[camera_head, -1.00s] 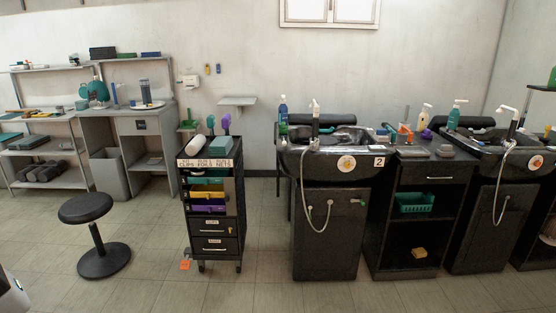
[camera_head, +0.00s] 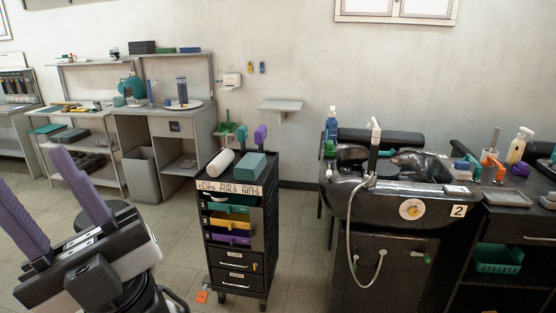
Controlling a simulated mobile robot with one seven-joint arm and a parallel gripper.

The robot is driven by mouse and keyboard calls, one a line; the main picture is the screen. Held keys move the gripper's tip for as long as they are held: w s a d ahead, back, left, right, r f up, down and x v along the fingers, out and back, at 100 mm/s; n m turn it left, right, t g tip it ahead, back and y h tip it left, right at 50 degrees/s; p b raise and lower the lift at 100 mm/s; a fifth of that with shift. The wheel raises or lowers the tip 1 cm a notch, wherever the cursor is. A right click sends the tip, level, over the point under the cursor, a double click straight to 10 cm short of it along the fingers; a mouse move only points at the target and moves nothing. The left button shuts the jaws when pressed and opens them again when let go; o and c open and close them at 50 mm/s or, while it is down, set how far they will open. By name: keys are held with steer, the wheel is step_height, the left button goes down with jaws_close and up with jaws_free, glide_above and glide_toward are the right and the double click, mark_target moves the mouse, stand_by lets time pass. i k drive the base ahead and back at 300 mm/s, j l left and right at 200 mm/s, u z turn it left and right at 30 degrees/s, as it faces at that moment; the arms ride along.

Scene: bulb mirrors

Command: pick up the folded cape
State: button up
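A teal, flat, folded-looking stack (camera_head: 237,166) lies on top of the black trolley (camera_head: 236,235), at the right of its top; it may be the folded cape, but I cannot tell for sure. Other flat teal pieces (camera_head: 48,128) lie on the grey shelf unit at the left. My gripper (camera_head: 28,167) is at the lower left with its two purple fingers apart and nothing between them. It is left of the trolley, apart from the teal stack.
A white roll (camera_head: 219,162) lies beside the stack, with purple-topped items (camera_head: 260,136) behind. A black wash basin (camera_head: 395,185) stands right of the trolley. My arm partly hides a round stool. An orange tag (camera_head: 201,297) lies on the floor by the trolley.

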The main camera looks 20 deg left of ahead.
mark_target(250, 167)
steer(key=i+j+z, duration=0.3)
steer(key=i+j, duration=0.45)
steer(key=i+j+z, duration=0.1)
steer(key=j, duration=0.25)
steer(key=i+j, duration=0.1)
steer(key=j, duration=0.3)
steer(key=j+z, duration=0.15)
steer(key=j, duration=0.2)
steer(key=j+z, duration=0.15)
steer(key=j, duration=1.9)
steer(key=i, duration=0.55)
